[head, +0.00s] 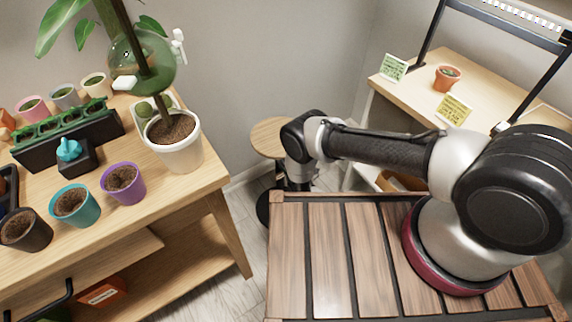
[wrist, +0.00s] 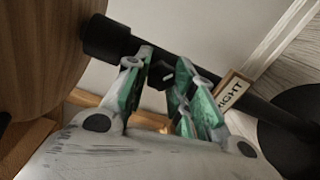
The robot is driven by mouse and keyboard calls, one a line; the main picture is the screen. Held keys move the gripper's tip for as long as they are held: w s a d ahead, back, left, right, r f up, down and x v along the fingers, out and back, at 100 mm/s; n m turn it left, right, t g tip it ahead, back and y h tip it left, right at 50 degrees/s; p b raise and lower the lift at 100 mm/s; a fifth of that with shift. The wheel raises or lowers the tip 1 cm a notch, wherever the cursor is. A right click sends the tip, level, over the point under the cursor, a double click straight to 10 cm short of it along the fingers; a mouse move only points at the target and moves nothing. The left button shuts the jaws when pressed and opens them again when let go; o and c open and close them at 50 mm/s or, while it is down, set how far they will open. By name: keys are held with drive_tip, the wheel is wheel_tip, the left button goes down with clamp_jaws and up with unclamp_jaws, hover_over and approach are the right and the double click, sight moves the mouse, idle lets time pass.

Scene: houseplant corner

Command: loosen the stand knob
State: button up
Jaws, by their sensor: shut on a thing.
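The stand has a round wooden top (head: 270,135) and a black post, and stands on the floor between the two tables. In the wrist view its wooden top (wrist: 40,45) is at the left, and its black post (wrist: 222,92) runs down to the right. The small black knob (wrist: 161,70) is on the post, partly hidden by the fingers. My gripper (wrist: 168,66) has its green-padded fingers either side of the knob and is shut on it. In the head view the fingers are hidden behind the slatted table top.
A slatted wooden table (head: 335,255) is in front. The left plant table (head: 165,245) holds several pots and a tall plant in a white pot (head: 178,155). A desk at right carries a small terracotta pot (head: 447,78). A label (wrist: 232,92) sits beside the post.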

drive_tip(key=n, duration=0.6)
drive_tip(key=shift+f+n, duration=0.15)
drive_tip(key=shift+n, duration=0.25)
drive_tip(key=shift+s, duration=0.1)
idle(0.3)
drive_tip(key=o, duration=1)
drive_tip(key=shift+o, duration=0.2)
drive_tip(key=v, duration=1.2)
drive_tip(key=shift+a, duration=0.2)
drive_tip(key=shift+f, duration=0.15)
